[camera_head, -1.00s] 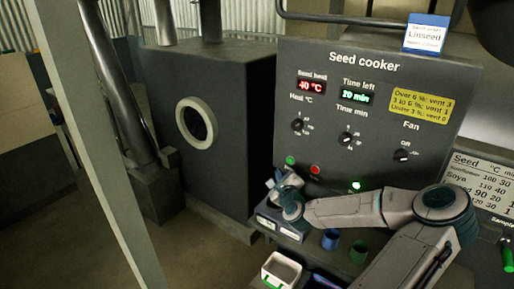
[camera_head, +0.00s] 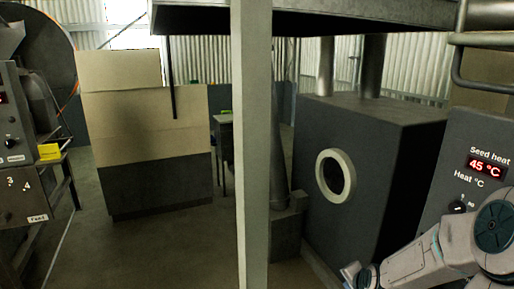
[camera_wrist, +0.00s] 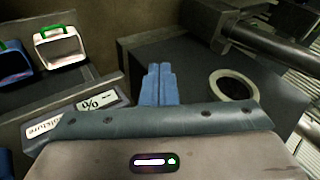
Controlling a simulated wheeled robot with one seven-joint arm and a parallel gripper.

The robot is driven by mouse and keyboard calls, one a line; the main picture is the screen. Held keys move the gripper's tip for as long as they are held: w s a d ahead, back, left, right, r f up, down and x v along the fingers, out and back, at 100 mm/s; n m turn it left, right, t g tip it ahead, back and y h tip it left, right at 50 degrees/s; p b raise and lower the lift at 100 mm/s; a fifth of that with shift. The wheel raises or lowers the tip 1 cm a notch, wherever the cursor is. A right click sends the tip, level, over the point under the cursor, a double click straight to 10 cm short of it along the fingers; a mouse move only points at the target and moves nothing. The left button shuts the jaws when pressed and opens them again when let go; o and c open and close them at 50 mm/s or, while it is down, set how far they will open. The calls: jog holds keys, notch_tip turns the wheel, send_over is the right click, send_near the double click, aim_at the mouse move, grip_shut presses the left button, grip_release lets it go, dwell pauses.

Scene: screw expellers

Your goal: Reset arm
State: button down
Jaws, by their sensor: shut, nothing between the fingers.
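My arm reaches in from the lower right of the head view, with my gripper (camera_head: 358,276) at the bottom edge, partly cut off, in front of the dark furnace-like box. In the wrist view my gripper's two blue fingers (camera_wrist: 158,84) lie together with nothing between them. The seed cooker panel (camera_head: 482,150) stands at the right edge of the head view, its seed heat display (camera_head: 486,168) reading 45 °C.
A dark box with a pale round port (camera_head: 335,176) stands behind the arm. A pale post (camera_head: 252,150) rises mid-view. A machine with a yellow block (camera_head: 49,152) stands far left. The wrist view shows a white bin (camera_wrist: 60,48) and a moisture-meter-like device (camera_wrist: 75,115).

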jog(key=s+a+r+n+g, duration=0.2)
jog(key=s+a+r+n, duration=0.3)
jog(key=s+r, duration=0.3)
jog(key=s+a+r+n+g, duration=0.2)
jog(key=s+a+r+n, duration=0.4)
jog(key=s, duration=0.9)
notch_tip(320, 180, up, 2)
jog(key=shift+a+r+n, duration=0.25)
jog(key=shift+n, duration=0.35)
